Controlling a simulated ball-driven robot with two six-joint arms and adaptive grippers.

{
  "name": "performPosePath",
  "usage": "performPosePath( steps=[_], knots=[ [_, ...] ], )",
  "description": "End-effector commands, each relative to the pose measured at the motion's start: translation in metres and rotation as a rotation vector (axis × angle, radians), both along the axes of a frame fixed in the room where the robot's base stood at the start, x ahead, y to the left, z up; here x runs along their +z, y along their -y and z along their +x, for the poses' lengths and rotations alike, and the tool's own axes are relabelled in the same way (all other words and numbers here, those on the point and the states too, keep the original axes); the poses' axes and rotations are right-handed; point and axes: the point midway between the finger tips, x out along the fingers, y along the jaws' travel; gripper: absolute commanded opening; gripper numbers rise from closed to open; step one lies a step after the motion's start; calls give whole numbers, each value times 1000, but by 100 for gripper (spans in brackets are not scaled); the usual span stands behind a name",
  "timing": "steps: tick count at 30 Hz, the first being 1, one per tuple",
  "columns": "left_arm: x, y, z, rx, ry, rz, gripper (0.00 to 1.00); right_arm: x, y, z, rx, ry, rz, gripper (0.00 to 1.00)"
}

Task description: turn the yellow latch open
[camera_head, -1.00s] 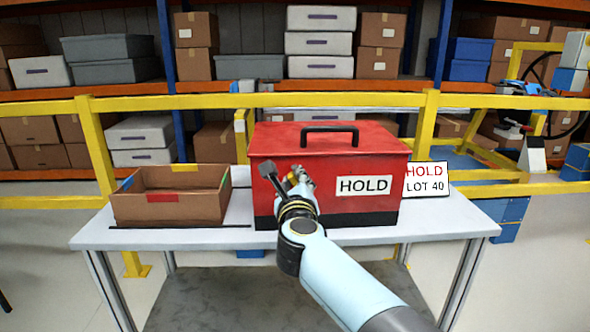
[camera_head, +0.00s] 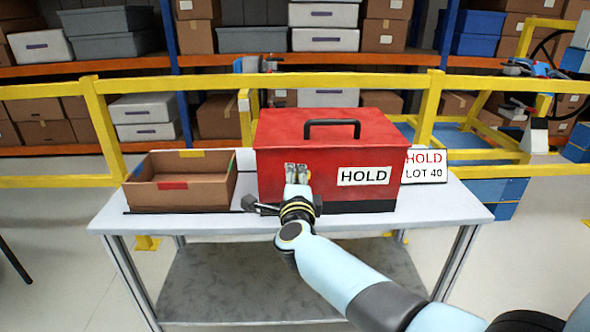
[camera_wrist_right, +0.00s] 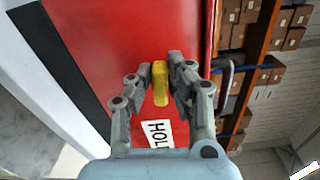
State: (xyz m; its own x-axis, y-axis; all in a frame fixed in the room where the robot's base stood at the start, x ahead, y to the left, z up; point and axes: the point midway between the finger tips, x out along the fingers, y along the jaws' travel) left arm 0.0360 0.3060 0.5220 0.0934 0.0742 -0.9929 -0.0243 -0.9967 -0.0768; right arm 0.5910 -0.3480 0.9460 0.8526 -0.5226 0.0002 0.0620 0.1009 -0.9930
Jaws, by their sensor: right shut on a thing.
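The yellow latch (camera_wrist_right: 160,83) is on the front face of the red box (camera_wrist_right: 105,40) and sits between my right gripper's fingertips in the right wrist view. In the head view the red box (camera_head: 325,130) stands closed on the table, with a black handle on its lid and a white HOLD label on its front. My right gripper (camera_head: 297,168) is at the left part of the box's front and mostly hides the latch there. My right gripper also shows in the wrist view (camera_wrist_right: 161,75), its fingers closed on the latch. My left gripper is out of view.
An open cardboard tray (camera_head: 180,186) stands on the table (camera_head: 225,222) left of the box. A HOLD LOT 40 sign (camera_head: 425,166) stands at its right. A yellow rail (camera_head: 190,83) runs behind the table, before stocked shelves.

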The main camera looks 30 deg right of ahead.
Motion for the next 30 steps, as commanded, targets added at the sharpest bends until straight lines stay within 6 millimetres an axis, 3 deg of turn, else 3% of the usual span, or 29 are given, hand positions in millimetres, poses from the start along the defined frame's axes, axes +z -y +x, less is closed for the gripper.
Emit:
performPosePath(
  steps=[9, 25, 26, 30],
  knots=[
    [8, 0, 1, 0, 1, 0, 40, -2, -1, 0, 1, -61, -95, 0],
    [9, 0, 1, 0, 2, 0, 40, -3, -1, 0, 1, -74, -114, 0],
    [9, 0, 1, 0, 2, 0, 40, -3, -1, 0, 1, -74, -114, 19],
    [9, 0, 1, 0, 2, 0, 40, -3, -1, 0, 1, -72, -114, 37]
  ],
)
